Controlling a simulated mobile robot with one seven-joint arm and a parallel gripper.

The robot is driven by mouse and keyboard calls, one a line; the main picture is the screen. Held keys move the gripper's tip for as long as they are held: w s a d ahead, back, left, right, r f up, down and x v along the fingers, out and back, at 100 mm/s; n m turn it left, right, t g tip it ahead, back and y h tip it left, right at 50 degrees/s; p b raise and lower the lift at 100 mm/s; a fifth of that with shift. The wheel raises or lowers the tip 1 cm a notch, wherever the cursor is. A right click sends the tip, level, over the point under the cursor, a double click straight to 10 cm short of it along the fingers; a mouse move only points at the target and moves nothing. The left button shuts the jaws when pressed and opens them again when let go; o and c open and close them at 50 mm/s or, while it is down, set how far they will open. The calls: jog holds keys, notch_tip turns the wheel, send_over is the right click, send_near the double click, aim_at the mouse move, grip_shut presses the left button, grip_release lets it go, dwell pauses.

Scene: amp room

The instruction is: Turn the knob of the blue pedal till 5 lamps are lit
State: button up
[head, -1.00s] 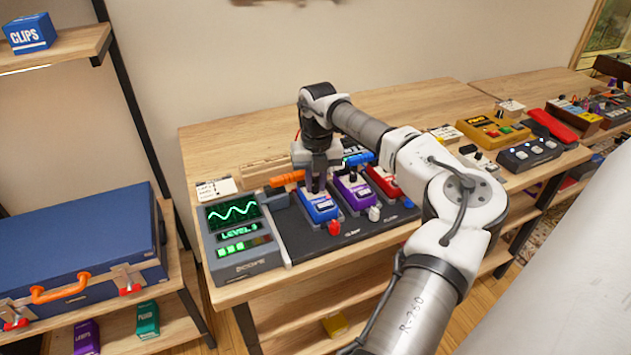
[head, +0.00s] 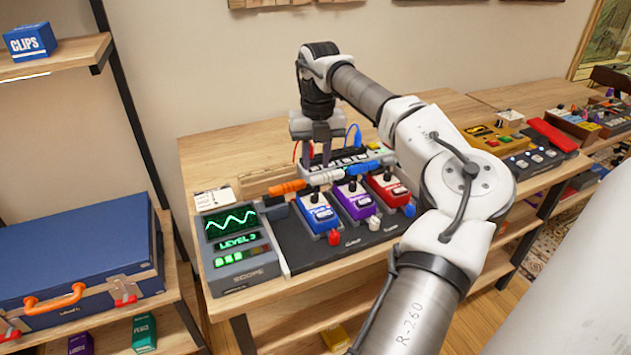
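The blue pedal (head: 320,217) stands at the left of the row on the dark pedalboard (head: 300,253). Its black knob (head: 314,198) shows at the back of its top. My gripper (head: 317,162) is raised above and behind the blue pedal, clear of the knob. Its two fingers point down, apart, with nothing seen between them. The grey scope (head: 240,270) left of the board shows a green wave and reads LEVEL 3. Three green lamps (head: 229,258) are lit in its lower row.
A purple pedal (head: 355,201) and a red pedal (head: 386,190) stand right of the blue one. Orange, white and blue cable plugs lie close behind the pedals. A white switch unit (head: 345,165) stands behind. A blue case (head: 80,262) sits on the left shelf.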

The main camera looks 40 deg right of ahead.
jog(key=shift+r, duration=2.35)
